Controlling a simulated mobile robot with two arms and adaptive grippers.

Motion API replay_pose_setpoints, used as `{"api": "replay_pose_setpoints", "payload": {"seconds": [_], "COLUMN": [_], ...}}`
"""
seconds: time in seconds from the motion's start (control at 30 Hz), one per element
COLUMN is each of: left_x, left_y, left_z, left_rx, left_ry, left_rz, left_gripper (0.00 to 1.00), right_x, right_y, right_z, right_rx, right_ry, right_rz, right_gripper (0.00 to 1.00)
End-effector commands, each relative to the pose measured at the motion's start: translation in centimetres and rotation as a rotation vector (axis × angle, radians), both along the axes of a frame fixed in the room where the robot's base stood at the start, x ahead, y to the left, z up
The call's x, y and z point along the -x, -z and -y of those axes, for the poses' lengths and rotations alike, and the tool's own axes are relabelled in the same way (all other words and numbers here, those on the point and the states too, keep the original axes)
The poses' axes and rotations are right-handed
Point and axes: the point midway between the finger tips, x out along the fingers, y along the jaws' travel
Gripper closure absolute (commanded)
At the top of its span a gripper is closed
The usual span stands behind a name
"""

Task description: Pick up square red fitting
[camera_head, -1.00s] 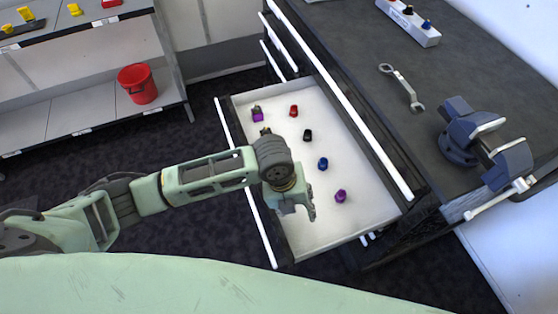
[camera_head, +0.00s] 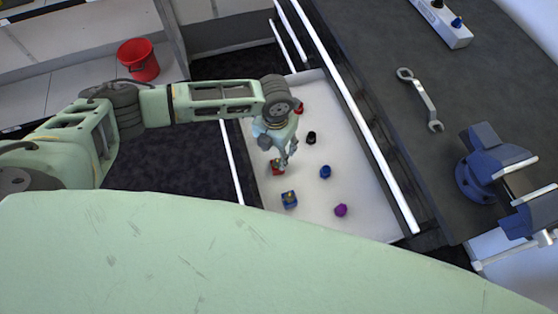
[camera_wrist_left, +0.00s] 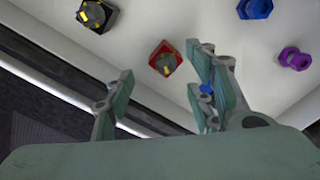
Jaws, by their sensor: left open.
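The square red fitting (camera_head: 277,169) lies in the open white drawer, right by my left gripper's fingertips and partly covered by them in the head view. My left gripper (camera_head: 286,157) is open and points down into the drawer. In the left wrist view the square red fitting (camera_wrist_left: 165,59), with a yellowish centre, lies on the drawer floor ahead of the gap between the two spread fingers, nearer the right finger. Nothing is held. Whether the fingertips touch the fitting cannot be told. My right gripper is not in view.
The drawer also holds a square blue fitting (camera_head: 289,200), a blue one (camera_head: 325,172), a purple one (camera_head: 341,210), a black one (camera_head: 311,138) and another red one (camera_head: 299,108). The workbench beside it carries a wrench (camera_head: 420,98) and a blue vise (camera_head: 485,165).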

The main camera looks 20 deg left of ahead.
Motion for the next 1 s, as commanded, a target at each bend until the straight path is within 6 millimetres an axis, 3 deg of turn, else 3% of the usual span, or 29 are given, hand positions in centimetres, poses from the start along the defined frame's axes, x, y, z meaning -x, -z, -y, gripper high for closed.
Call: {"api": "replay_pose_setpoints", "payload": {"seconds": [0.1,0.23,0.4,0.53,0.67,1.0], "left_x": [0.1,0.3,0.2,0.2,0.2,0.2], "left_y": [1.2,3.2,5.1,5.4,5.4,5.4], "left_z": [0.0,-0.1,0.0,-0.1,-0.1,-0.1], "left_rx": [0.0,-0.001,0.001,0.001,0.001,0.001], "left_ry": [-0.003,-0.001,-0.002,-0.001,-0.002,-0.002], "left_rz": [-0.002,-0.001,0.001,0.002,0.002,0.002], "left_gripper": [0.5,0.5,0.5,0.5,0.5,0.79], "right_x": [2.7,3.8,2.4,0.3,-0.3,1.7], "right_y": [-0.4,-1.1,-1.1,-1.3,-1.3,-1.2], "right_z": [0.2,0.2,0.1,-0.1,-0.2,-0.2], "right_rx": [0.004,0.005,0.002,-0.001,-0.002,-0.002], "right_ry": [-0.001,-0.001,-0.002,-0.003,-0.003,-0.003], "right_rz": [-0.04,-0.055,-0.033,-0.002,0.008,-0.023], "right_gripper": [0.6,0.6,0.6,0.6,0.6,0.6]}}
